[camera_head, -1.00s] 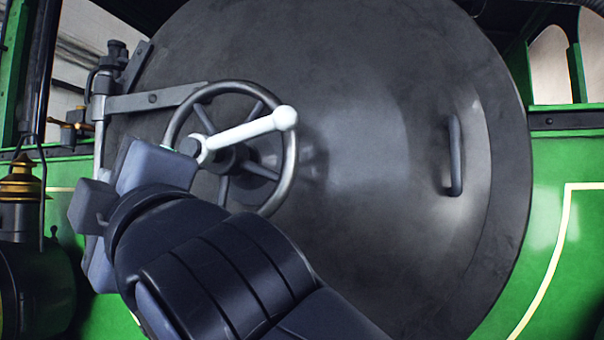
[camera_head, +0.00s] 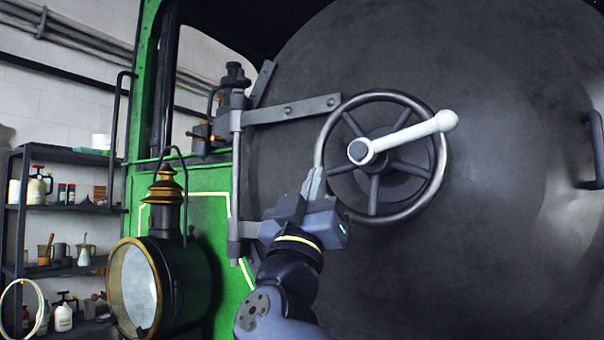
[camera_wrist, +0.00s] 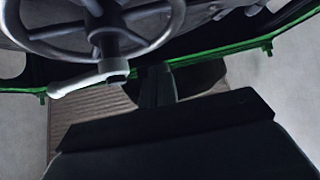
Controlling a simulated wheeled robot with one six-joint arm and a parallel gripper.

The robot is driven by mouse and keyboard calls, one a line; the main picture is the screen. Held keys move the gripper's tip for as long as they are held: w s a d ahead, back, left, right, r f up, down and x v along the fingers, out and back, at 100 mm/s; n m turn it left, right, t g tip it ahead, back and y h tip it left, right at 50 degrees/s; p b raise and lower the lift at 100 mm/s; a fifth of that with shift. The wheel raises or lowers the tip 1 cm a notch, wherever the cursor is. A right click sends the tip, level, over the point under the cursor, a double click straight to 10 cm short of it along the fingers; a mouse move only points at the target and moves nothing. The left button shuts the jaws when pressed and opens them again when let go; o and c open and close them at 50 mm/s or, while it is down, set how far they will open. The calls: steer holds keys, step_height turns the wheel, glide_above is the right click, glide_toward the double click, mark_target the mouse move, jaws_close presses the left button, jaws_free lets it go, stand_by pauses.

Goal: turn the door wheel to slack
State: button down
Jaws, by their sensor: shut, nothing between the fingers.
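The door wheel (camera_head: 374,208) is a grey spoked ring at the middle of the round dark smokebox door (camera_head: 500,200). A white handle (camera_head: 410,136) runs from its hub up and to the right, ending in a round knob. In the wrist view the wheel (camera_wrist: 150,45) fills the top, with the white handle (camera_wrist: 80,82) pointing left. My gripper (camera_head: 313,182) is shut and empty. In the head view its fingertips are at the lower left of the rim; I cannot tell if they touch it. In the wrist view the fingers (camera_wrist: 157,85) lie below the wheel.
A grey hinge strap (camera_head: 290,110) crosses the door's left side to an upright hinge rod (camera_head: 236,170). A brass-topped lamp (camera_head: 160,270) stands at the left. Shelves (camera_head: 70,210) with bottles are farther back. A door handle (camera_head: 596,150) is at the right edge.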

mark_target(339, 167)
steer(key=p+x, duration=0.4)
steer(key=x, duration=0.5)
steer(key=shift+r, duration=0.2)
steer(key=f, duration=0.1)
steer(key=d+f, duration=0.1)
steer(key=w+f, duration=0.1)
steer(key=shift+w+d+f, duration=0.1)
steer(key=shift+d+f, duration=0.2)
steer(key=shift+f, duration=0.1)
steer(key=shift+d+f+n+t+y+b, duration=0.15)
steer(key=shift+f+n+t+y+b, duration=0.1)
steer(key=shift+f+n+y+b, duration=0.4)
steer(key=shift+d+f+n+t+y+b, duration=0.15)
steer(key=shift+f+n+t+y, duration=0.2)
steer(key=shift+n+y, duration=0.55)
